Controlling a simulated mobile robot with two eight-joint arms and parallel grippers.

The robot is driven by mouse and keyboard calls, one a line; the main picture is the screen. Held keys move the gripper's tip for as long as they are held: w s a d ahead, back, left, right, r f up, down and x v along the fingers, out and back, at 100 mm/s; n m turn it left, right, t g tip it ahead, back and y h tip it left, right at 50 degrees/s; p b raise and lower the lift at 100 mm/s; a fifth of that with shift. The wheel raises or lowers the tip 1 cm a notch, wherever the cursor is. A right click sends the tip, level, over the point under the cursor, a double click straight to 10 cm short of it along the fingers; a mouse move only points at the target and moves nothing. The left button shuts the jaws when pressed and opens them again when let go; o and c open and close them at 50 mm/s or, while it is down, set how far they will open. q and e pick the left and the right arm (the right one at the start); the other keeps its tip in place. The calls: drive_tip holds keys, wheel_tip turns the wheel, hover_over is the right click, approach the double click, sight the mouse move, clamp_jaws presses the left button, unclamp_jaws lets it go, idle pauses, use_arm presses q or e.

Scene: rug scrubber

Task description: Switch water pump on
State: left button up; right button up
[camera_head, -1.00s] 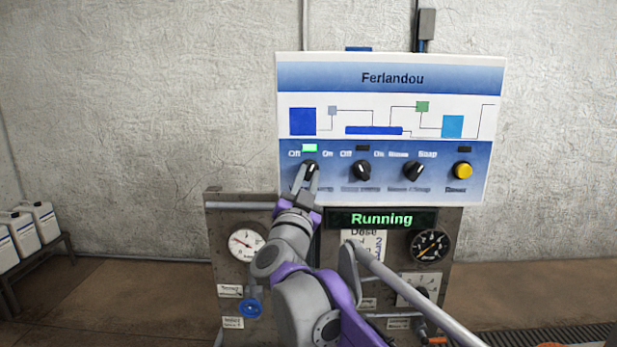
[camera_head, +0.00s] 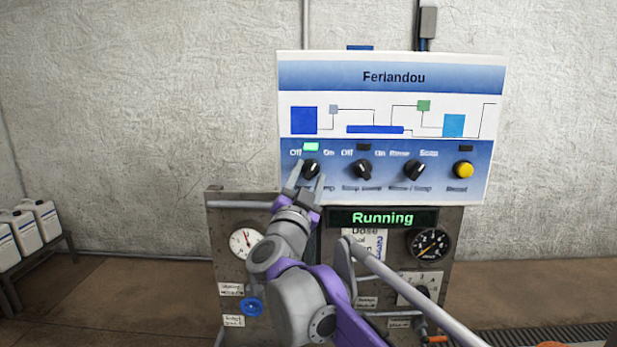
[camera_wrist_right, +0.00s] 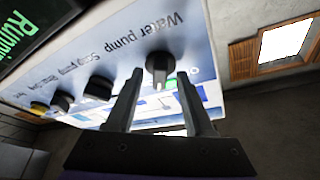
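The black water pump knob (camera_head: 311,168) is the leftmost knob on the white and blue control panel (camera_head: 400,75). The green lamp (camera_head: 311,146) above it is lit. Its label "Water pump" reads upside down in the right wrist view, where the knob (camera_wrist_right: 158,66) lies between my fingers. My right gripper (camera_head: 308,182) is just below and in front of the knob. In the right wrist view its fingers (camera_wrist_right: 159,78) are spread, with gaps on both sides of the knob. My left gripper does not show.
Right of the knob are two more black knobs (camera_head: 362,170) (camera_head: 414,170) and a yellow button (camera_head: 463,170). A display (camera_head: 382,218) below reads "Running". Gauges (camera_head: 429,245) and a blue valve (camera_head: 252,306) sit lower. White canisters (camera_head: 25,232) stand at the far left.

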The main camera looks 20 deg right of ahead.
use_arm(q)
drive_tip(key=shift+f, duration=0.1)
use_arm(e)
drive_tip(key=shift+s, duration=0.1)
drive_tip(key=shift+s+a+f, duration=0.2)
drive_tip(key=shift+f, duration=0.05)
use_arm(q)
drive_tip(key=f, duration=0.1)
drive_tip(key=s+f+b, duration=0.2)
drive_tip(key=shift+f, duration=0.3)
use_arm(e)
drive_tip(key=v, duration=1)
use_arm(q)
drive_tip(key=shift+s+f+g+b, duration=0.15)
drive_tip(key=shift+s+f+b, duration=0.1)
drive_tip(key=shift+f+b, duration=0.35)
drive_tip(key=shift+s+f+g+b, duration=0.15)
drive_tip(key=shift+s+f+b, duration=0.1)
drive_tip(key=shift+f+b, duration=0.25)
use_arm(e)
drive_tip(key=v, duration=0.9)
